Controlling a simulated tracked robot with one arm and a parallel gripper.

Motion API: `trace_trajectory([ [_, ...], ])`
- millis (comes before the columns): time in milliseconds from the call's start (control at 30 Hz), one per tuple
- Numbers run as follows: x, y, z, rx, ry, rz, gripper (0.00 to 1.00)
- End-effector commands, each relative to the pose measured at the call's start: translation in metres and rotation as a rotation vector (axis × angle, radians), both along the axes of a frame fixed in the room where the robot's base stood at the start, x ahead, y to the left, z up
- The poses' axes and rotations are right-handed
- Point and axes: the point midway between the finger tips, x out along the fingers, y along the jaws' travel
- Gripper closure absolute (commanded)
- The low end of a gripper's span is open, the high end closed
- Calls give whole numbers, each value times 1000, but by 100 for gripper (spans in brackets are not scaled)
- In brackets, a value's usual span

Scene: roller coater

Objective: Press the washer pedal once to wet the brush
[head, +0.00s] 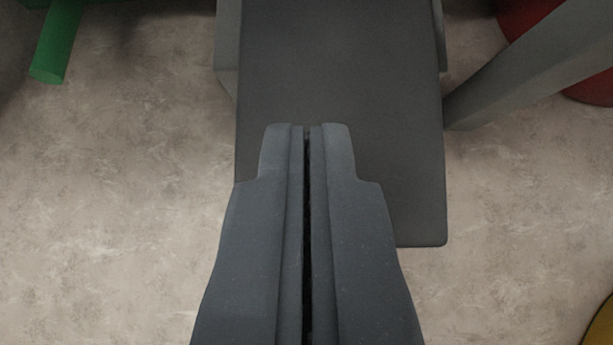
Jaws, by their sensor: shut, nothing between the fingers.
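A flat dark grey plate (340,70), which looks like the washer pedal, fills the upper middle of the head view. Its near edge lies right of my gripper. My gripper (307,127) is shut and empty, its two fingers side by side. The fingertips overlap the middle of the plate in the picture; I cannot tell whether they touch it or hover above it. My fingers hide the plate's near left part. No brush can be made out.
A lighter grey housing (227,50) borders the plate. A grey slanted bar (530,65) stands right of it, before a red rounded object (592,90). A green bar (55,40) is at upper left, a yellow object (602,328) at lower right. Bare floor (120,210) lies on both sides.

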Motion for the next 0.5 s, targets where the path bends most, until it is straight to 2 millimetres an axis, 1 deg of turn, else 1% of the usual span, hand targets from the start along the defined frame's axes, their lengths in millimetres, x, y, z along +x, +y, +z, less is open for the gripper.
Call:
trace_trajectory([
  [33,0,0,-9,0,0,0,100],
  [200,0,-1,-21,-1,-2,-1,100],
  [500,0,-1,-23,-1,-2,-1,100],
])
